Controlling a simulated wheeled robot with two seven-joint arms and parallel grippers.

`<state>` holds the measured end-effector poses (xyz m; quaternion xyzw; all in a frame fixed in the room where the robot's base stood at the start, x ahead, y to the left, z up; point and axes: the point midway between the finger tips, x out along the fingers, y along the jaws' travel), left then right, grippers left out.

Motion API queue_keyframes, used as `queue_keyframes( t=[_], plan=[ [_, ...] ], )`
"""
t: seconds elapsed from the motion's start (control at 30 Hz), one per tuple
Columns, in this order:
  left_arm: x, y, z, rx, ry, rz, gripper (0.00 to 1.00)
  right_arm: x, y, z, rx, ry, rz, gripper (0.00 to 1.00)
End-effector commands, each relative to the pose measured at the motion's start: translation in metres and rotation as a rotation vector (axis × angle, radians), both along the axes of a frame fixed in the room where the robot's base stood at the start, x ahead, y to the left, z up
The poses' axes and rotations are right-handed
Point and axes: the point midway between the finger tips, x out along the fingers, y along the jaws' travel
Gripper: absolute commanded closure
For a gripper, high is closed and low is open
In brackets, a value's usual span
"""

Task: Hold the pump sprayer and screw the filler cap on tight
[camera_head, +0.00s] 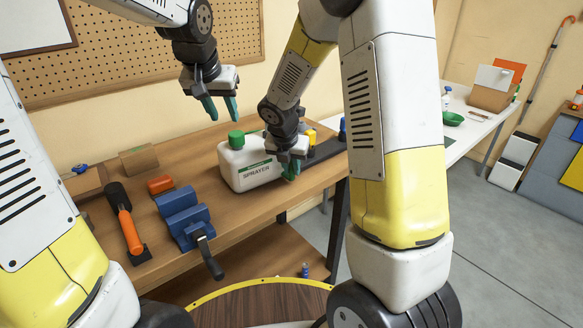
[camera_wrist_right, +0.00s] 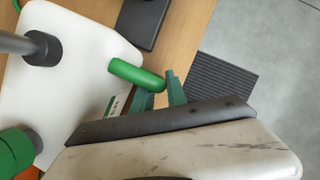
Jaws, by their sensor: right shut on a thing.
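The pump sprayer (camera_head: 255,165) is a white, labelled tank standing on the wooden bench; its top also shows in the right wrist view (camera_wrist_right: 75,65). A green cap (camera_head: 236,138) sits at its left top corner, with a dark collar beside it in the right wrist view (camera_wrist_right: 15,150). How tight it is cannot be seen. My right gripper (camera_head: 291,168) is at the sprayer's right side, shut on its green cylindrical grip (camera_wrist_right: 135,72); the fingertips are partly hidden. My left gripper (camera_head: 220,107) is open and empty, pointing down above the cap, apart from it.
A blue vise (camera_head: 183,216), an orange-handled tool (camera_head: 125,217) and an orange block (camera_head: 160,184) lie on the bench left of the sprayer. A pegboard (camera_head: 150,50) stands behind. Bare bench lies in front of the sprayer.

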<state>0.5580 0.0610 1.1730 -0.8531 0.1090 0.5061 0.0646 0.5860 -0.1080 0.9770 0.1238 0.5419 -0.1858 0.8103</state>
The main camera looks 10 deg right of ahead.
Motion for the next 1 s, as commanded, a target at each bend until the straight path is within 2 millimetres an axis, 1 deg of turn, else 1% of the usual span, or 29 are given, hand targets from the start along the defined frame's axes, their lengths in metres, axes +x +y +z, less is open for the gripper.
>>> queue_keyframes(
  t=[0.63,0.67,0.73,0.77,1.0],
  plan=[
    [0.0,0.0,0.0,0.0,0.0,0.0,0.64,0.001,-0.0002,0.0011,0.002,-0.003,-0.002,1.0],
    [0.0,0.0,0.0,0.0,0.0,0.0,0.64,0.0011,-0.0002,0.0011,0.002,-0.003,-0.002,0.84],
    [0.0,0.0,0.0,0.0,0.0,0.0,0.64,0.001,-0.0002,0.0011,0.002,-0.003,-0.002,0.98],
    [0.0,0.0,0.0,0.0,0.0,0.0,0.64,0.001,-0.0002,0.0011,0.001,-0.003,-0.001,1.0],
    [0.0,0.0,0.0,0.0,0.0,0.0,0.64,0.0009,0.0,0.001,0.001,-0.003,-0.001,1.0]
  ],
)
